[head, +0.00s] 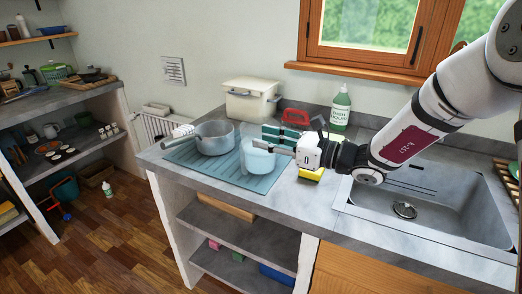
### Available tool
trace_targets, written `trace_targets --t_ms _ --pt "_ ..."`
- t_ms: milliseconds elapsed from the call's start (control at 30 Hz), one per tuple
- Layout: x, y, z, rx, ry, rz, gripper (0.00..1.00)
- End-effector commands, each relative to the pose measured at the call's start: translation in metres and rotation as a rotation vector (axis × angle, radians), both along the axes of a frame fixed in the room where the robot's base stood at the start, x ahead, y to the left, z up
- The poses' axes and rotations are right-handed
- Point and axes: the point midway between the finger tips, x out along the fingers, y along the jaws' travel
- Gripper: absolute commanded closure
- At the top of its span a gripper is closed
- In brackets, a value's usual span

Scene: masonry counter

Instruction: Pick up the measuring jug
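The measuring jug (257,165) looks like a clear, pale blue vessel. It appears upright on the blue ribbed mat (222,178), right of a grey saucepan (215,137). My gripper (268,139) reaches in from the right, with its fingers pointing left at the jug's upper right side. The fingers overlap the jug's rim in the picture and hide part of it. I cannot tell whether they touch the jug or are closed on it. The jug's handle is not clear to see.
Behind stand a cream lidded bin (250,104), a red-framed item (296,117) and a green soap bottle (340,108). A yellow item (311,174) lies below my gripper. The sink (430,205) is to the right. The counter's front edge is close to the mat.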

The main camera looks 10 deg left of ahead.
Motion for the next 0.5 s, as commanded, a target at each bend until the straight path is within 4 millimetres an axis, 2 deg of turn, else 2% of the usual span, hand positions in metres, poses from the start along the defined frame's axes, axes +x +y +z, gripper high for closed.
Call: trace_targets --t_ms 167,500 --pt "0.007 0.0 -0.016 0.021 0.023 -0.018 0.67" --pt "0.006 0.0 -0.079 0.019 0.02 -0.017 0.67"
